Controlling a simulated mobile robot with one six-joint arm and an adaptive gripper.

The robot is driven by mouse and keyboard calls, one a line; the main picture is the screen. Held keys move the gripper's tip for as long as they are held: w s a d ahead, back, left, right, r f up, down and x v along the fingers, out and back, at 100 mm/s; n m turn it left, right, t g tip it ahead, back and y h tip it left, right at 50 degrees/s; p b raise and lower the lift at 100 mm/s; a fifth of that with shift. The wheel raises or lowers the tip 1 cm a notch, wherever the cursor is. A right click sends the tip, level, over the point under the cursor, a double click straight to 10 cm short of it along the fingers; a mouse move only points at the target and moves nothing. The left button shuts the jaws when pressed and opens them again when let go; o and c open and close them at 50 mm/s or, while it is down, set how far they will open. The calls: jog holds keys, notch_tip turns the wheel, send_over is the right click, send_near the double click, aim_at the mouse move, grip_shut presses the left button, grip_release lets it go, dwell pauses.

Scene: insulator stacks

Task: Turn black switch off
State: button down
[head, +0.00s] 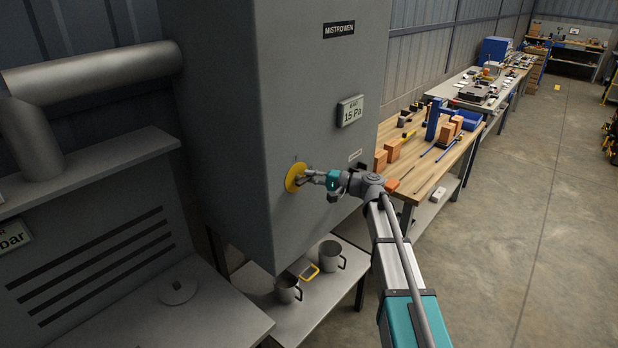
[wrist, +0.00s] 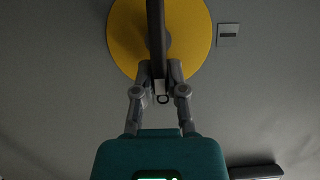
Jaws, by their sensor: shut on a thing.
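The black switch (wrist: 155,30) is a dark bar handle on a round yellow plate (head: 292,177), mounted on the side of a tall grey cabinet. In the wrist view the bar stands upright in the picture, in front of the yellow plate (wrist: 122,40). My gripper (wrist: 160,80) is shut on the lower end of the bar, one finger on each side. In the head view my gripper (head: 308,178) reaches the yellow plate from the right and hides most of the handle.
The grey cabinet (head: 225,130) carries a "15 Pa" display (head: 350,110) above the switch. Two grey mugs (head: 332,256) and a yellow-framed item (head: 304,270) stand on a low table beneath. A wooden workbench (head: 430,172) with blocks is behind my arm. Open floor lies to the right.

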jog(key=c, duration=0.7)
grip_release()
jog(key=shift+d, duration=0.1)
jog(key=shift+d, duration=0.1)
jog(key=v, duration=1.1)
jog(key=shift+s+d, duration=0.15)
jog(key=shift+d, duration=0.25)
